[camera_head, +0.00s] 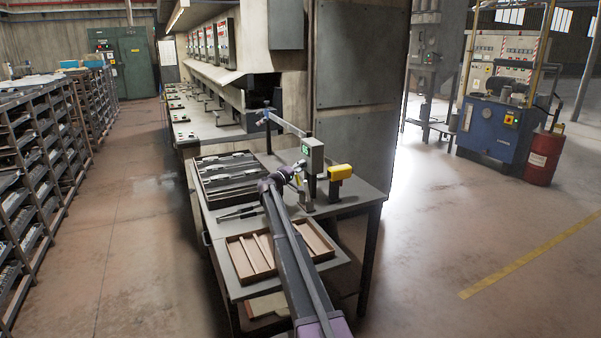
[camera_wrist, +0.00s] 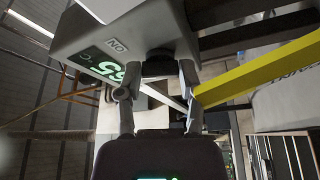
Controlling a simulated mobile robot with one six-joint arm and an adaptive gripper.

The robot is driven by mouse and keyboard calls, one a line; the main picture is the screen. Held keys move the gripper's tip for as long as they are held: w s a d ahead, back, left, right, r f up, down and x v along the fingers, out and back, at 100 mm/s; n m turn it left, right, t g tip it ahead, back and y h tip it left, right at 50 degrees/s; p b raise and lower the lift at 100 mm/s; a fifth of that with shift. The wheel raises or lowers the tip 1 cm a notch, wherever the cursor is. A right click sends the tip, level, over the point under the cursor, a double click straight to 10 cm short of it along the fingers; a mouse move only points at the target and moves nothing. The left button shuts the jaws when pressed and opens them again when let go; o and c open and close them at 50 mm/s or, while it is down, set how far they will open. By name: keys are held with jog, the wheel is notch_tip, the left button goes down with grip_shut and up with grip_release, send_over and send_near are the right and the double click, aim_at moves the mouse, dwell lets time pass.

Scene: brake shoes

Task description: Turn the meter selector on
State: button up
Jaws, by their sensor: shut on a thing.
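The meter is a small grey-green box (camera_head: 312,152) on a stand at the far part of the workbench. In the wrist view its pale housing (camera_wrist: 90,38) fills the upper left, with lit green characters on a dark display (camera_wrist: 108,67) and an "ON" mark beside it, seen upside down. The selector is a dark round knob (camera_wrist: 158,65) on the meter's face. My gripper (camera_wrist: 158,80) has one finger on each side of the knob and is shut on it. In the head view my gripper (camera_head: 298,178) is at the meter, partly hiding its lower part.
A yellow device (camera_head: 340,172) stands just right of the meter; a yellow bar (camera_wrist: 262,68) crosses close by in the wrist view. A compartmented dark tray (camera_head: 203,190) and a brown tray with strips (camera_head: 236,260) lie on the bench (camera_head: 358,205). Open floor lies right.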

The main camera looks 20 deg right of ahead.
jog(key=shift+f+m+g+h+b, duration=0.15)
jog(key=shift+m+h+b, duration=0.25)
jog(key=shift+m, duration=0.55)
jog(key=shift+f+m+g+h+b, duration=0.15)
jog(key=shift+m+h+b, duration=0.2)
jog(key=shift+m, duration=0.6)
jog(key=shift+r, duration=0.15)
jog(key=o, duration=0.9)
jog(key=shift+c, duration=0.2)
